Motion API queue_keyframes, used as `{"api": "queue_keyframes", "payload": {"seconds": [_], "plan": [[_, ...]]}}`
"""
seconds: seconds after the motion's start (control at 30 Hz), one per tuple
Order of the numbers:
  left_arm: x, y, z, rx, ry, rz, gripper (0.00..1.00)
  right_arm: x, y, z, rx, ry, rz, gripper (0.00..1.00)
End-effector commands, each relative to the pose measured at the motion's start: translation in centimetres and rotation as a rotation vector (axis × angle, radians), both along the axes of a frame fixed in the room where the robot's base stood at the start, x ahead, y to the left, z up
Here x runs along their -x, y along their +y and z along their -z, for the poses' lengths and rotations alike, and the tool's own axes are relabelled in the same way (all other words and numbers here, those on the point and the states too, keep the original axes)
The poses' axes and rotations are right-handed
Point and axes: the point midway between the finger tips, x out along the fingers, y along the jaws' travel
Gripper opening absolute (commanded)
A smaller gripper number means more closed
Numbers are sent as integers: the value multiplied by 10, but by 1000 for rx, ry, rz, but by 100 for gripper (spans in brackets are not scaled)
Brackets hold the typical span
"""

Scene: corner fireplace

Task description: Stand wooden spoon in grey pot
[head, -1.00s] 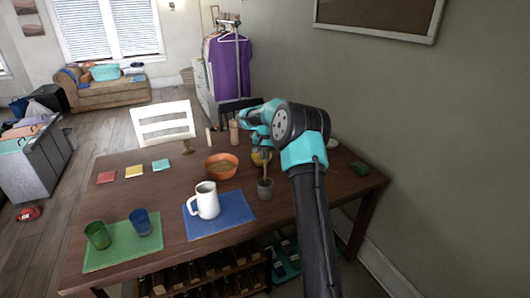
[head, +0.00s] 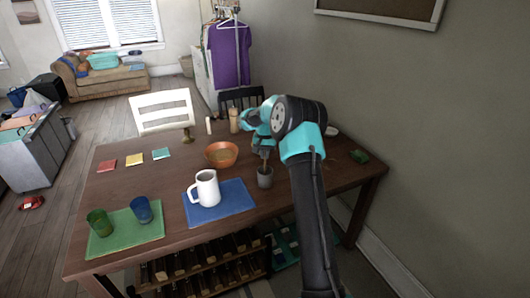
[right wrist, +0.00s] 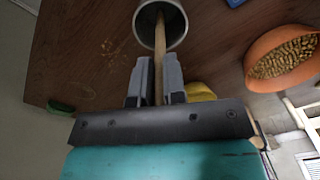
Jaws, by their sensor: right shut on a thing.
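The grey pot (head: 265,179) stands on the table at the right end of the blue mat. The wooden spoon (head: 264,161) is upright with its lower end inside the pot. My right gripper (right wrist: 153,82) is shut on the spoon's shaft, just above the pot. In the right wrist view the spoon (right wrist: 160,40) runs from between the fingers into the pot's mouth (right wrist: 141,35). Its lower tip is hidden or too dark to tell whether it touches the bottom. My left gripper is not in view.
An orange bowl (head: 221,154) of brown pieces and a white pitcher (head: 206,189) on a blue mat (head: 236,205) stand left of the pot. Green (head: 99,222) and blue (head: 142,209) cups stand farther left. A wooden bottle (head: 234,121) stands behind. The table's right end is mostly clear.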

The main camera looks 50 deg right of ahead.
Motion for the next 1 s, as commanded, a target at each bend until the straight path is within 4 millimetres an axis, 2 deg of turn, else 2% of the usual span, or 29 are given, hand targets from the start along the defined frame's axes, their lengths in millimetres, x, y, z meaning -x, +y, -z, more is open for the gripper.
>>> {"api": "queue_keyframes", "payload": {"seconds": [0.33, 0.37, 0.63, 1.0], "plan": [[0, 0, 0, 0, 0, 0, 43, 0, 0, 1, 0, 0, 0, 0], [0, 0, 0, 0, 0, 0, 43, 0, 0, 1, 0, 0, 0, 14], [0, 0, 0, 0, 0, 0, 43, 0, 0, 1, 0, 0, 0, 40], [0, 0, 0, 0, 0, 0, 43, 0, 0, -3, 1, -1, 0, 41]]}}
